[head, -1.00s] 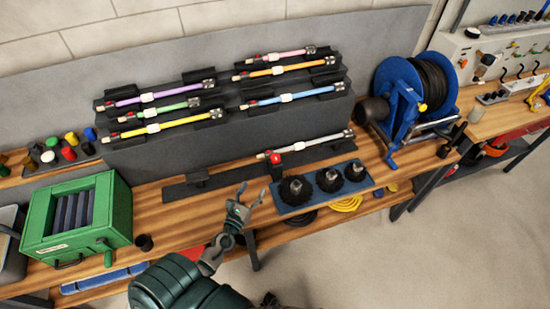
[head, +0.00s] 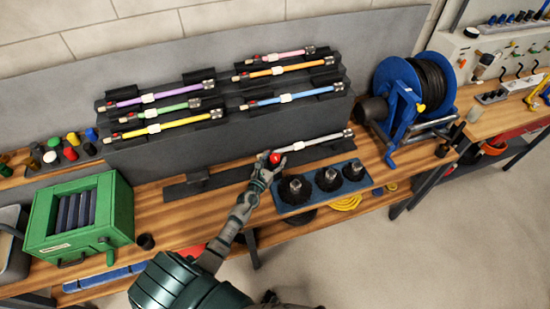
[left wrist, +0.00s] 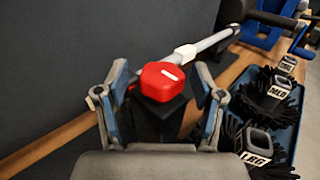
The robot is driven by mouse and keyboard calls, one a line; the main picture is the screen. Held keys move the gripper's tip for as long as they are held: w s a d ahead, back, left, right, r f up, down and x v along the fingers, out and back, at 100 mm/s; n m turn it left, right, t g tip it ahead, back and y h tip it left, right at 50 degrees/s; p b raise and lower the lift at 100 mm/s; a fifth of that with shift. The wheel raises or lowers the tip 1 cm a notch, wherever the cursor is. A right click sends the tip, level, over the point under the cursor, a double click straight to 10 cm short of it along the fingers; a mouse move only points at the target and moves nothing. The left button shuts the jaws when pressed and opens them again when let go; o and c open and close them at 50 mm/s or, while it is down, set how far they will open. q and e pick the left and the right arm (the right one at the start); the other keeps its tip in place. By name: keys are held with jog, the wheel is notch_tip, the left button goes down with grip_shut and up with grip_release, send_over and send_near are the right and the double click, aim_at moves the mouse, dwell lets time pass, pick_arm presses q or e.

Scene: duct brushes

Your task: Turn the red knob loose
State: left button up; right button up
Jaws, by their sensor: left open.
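The red knob (head: 274,158) sits at the near left end of a grey rod (head: 310,143) on a low dark holder on the bench. In the left wrist view the red knob (left wrist: 162,82) is faceted, with a white mark on its top. My left gripper (head: 268,165) is at the knob. In the left wrist view its open fingers (left wrist: 160,100) stand on either side of the knob, with gaps visible. The rod with a white collar (left wrist: 186,54) runs away behind the knob. My right gripper is not in view.
A blue tray (head: 280,207) with black round brushes lies just right of my gripper. A stepped rack (head: 225,150) with several coloured rods stands behind. A green box (head: 120,205) is at the left, a blue hose reel (head: 393,105) at the right.

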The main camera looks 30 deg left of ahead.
pick_arm(q)
jog(key=shift+w, duration=0.4)
